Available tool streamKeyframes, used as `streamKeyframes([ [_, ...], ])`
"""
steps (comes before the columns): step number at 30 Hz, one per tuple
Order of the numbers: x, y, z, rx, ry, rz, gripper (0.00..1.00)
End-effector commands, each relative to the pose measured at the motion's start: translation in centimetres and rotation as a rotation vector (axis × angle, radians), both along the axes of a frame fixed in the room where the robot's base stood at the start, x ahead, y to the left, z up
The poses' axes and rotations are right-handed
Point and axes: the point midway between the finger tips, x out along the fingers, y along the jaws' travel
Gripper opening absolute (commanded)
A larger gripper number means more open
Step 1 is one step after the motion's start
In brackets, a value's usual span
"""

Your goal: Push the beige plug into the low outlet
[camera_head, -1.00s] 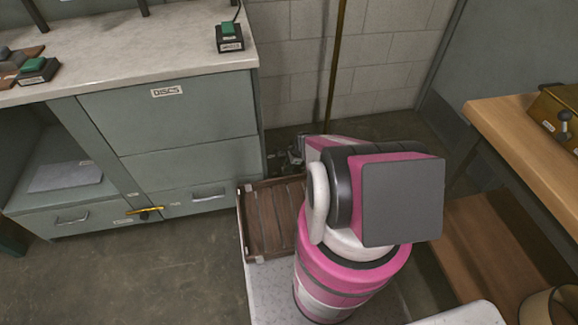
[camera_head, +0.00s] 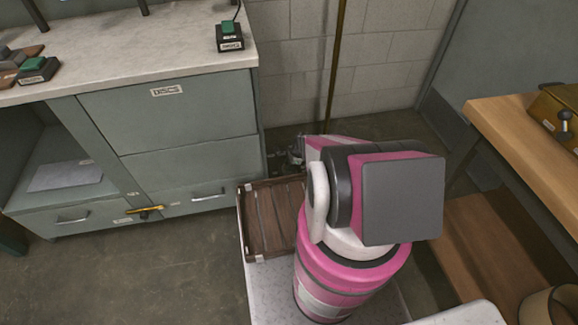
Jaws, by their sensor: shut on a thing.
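My gripper (camera_head: 295,151) shows only in part, as a small dark grey shape low by the block wall, left of my pink and white arm. The arm hides most of it. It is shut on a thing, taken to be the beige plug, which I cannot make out. The low outlet is not visible either, so I cannot tell how plug and outlet stand to each other.
A grey cabinet (camera_head: 190,115) with a pale top stands at left. A brown slatted tray (camera_head: 272,222) lies left of my arm. A wooden bench (camera_head: 520,135) stands at right. A thin pole (camera_head: 335,75) stands against the block wall (camera_head: 385,55). Floor at lower left is clear.

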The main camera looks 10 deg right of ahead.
Motion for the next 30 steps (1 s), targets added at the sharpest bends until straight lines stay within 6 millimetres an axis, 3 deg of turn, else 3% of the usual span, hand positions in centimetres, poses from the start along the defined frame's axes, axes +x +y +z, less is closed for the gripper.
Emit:
streamKeyframes([
  [8,0.0,0.0,-0.1,0.000,0.000,0.000,0.00],
  [9,0.0,0.0,-0.1,0.000,0.000,0.000,0.28],
  [12,0.0,0.0,-0.1,0.000,0.000,0.000,0.55],
  [23,0.0,-0.2,0.5,0.000,-0.001,0.000,0.55],
  [30,-0.1,-1.6,4.1,-0.001,-0.002,-0.001,0.55],
])
